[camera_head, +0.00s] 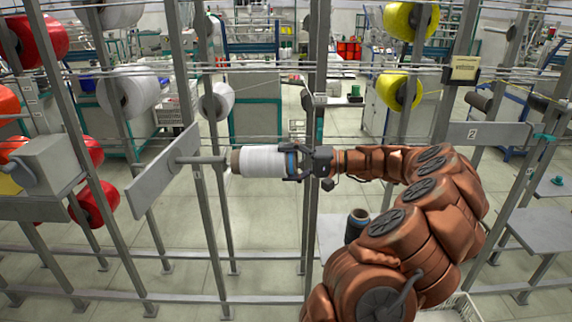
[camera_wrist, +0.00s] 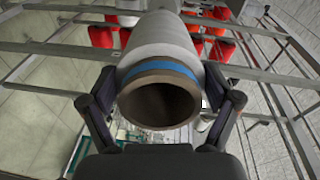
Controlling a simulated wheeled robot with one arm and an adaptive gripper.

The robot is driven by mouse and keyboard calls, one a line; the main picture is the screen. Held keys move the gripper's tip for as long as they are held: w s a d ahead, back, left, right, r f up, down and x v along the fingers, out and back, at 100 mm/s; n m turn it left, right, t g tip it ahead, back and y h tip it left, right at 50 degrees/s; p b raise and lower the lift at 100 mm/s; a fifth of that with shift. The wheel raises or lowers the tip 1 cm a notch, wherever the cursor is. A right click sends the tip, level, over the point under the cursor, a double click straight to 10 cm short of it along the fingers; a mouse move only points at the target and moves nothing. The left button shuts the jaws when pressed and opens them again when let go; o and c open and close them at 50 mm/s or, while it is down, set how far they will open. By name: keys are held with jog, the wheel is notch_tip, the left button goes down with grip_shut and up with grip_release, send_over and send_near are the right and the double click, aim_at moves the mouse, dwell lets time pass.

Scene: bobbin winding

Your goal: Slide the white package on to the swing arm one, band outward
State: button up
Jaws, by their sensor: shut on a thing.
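The white package (camera_head: 262,161) lies level in the head view, with a brown tube end at its left and a blue band (camera_head: 291,162) at its right end. My gripper (camera_head: 296,163) is shut on the banded end. In the wrist view the package (camera_wrist: 160,38) points away from me, with the blue band and open brown tube end nearest; the bore is dark. A grey swing arm plate (camera_head: 158,186) with a horizontal peg (camera_head: 202,160) is left of the package. The peg's tip is close to the tube's left end and roughly in line; whether it has entered is unclear. No number shows on this plate.
A second swing arm plate marked 2 (camera_head: 490,134) is at the right. Upright grey posts and rails stand around the package, one (camera_head: 316,80) close by my gripper. Red, white and yellow packages (camera_head: 400,90) hang behind. A dark cone (camera_head: 356,224) stands on a low shelf.

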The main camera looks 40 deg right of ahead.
dwell(0.4)
jog(key=shift+b+x, duration=1.1)
jog(key=shift+x, duration=1.9)
jog(key=shift+b+x, duration=1)
jog(key=shift+x, duration=1.95)
jog(key=shift+b+x, duration=0.6)
jog(key=shift+x, duration=1.75)
jog(key=shift+f+b, duration=0.5)
jog(key=shift+b, duration=0.05)
jog(key=o, duration=1.5)
